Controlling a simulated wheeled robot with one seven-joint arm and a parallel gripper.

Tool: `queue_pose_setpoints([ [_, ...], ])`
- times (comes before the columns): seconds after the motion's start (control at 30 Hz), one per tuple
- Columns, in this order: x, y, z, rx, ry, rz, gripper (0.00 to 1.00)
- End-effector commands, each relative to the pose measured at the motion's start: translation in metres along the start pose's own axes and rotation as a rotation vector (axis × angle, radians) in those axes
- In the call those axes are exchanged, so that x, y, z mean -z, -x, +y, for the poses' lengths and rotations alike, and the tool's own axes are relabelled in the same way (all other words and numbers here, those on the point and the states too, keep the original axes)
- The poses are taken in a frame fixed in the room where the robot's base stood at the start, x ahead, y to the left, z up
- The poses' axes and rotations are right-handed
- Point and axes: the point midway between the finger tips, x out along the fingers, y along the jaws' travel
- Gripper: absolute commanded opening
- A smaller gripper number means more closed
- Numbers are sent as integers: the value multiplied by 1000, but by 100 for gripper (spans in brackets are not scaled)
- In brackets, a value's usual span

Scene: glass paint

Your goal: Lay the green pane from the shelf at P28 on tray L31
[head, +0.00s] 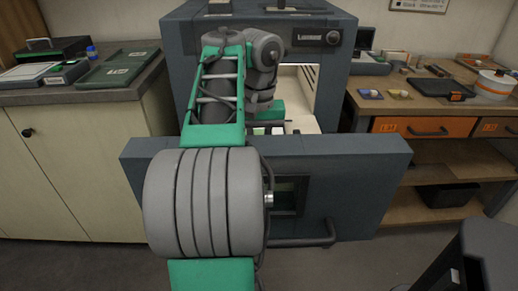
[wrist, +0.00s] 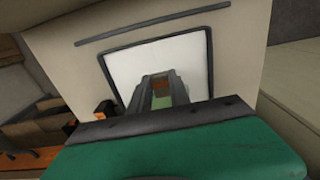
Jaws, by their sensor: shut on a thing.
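My arm reaches over the lowered door into the open chamber of a dark grey kiln-like box (head: 262,30). My gripper (wrist: 160,92) shows small in the wrist view in front of a white, dark-framed panel. It is shut on a small pale green piece (wrist: 160,101), which looks like the green pane. In the head view my arm mostly hides the gripper, and small pale green patches (head: 259,131) show below it at the chamber mouth. A dark green tray (head: 118,66) lies on the left counter; its label is too small to read. I cannot tell which tray is L31.
The lowered door (head: 345,180), with its window and bar handle (head: 302,242), juts toward me. The right bench has orange drawers (head: 425,127), a dark tray (head: 440,87) and a white pot (head: 494,84). A dark stool-like thing (head: 475,250) stands front right.

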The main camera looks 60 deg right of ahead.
Motion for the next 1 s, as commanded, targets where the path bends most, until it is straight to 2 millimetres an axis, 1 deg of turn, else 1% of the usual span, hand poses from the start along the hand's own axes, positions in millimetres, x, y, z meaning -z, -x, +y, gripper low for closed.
queue_pose_setpoints([
  [0.23,0,0,0,0,0,1,0],
  [0.27,0,0,0,0,0,1,25],
  [0.53,0,0,0,0,0,0,47],
  [0.8,0,1,0,0,0,0,48],
  [0.87,0,5,0,0,1,0,48],
  [1.0,0,20,0,0,1,1,48],
])
